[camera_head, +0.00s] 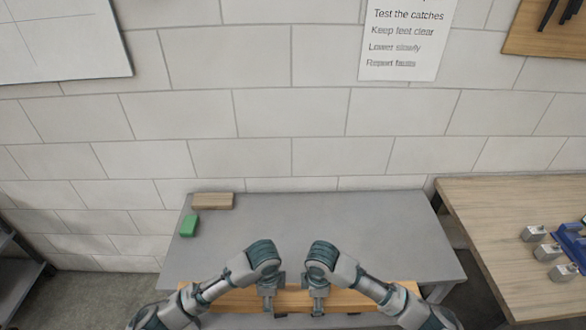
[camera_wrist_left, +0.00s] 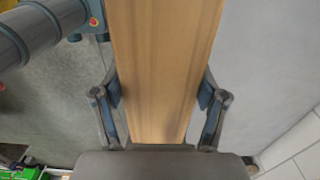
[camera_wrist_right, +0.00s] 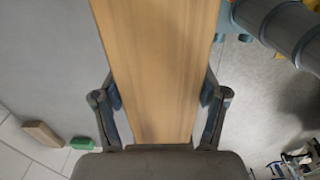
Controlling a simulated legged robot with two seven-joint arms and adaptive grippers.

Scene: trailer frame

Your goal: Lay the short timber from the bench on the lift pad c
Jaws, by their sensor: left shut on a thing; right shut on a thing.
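The short timber (camera_head: 345,299) is a pale wooden board held level across the front edge of the grey bench (camera_head: 310,225). My left gripper (camera_head: 268,298) is shut on it left of its middle. My right gripper (camera_head: 318,298) is shut on it just right of that. In the left wrist view the timber (camera_wrist_left: 168,70) runs between both fingers of my left gripper (camera_wrist_left: 160,105). In the right wrist view the timber (camera_wrist_right: 158,70) runs between the fingers of my right gripper (camera_wrist_right: 160,105). I cannot make out lift pad c.
A brown block (camera_head: 212,200) and a green block (camera_head: 189,225) lie at the bench's back left. A wooden table (camera_head: 520,220) on the right bears several metal blocks (camera_head: 534,233) and a blue item (camera_head: 572,240). A dark shelf (camera_head: 15,270) stands at left. The bench's middle is clear.

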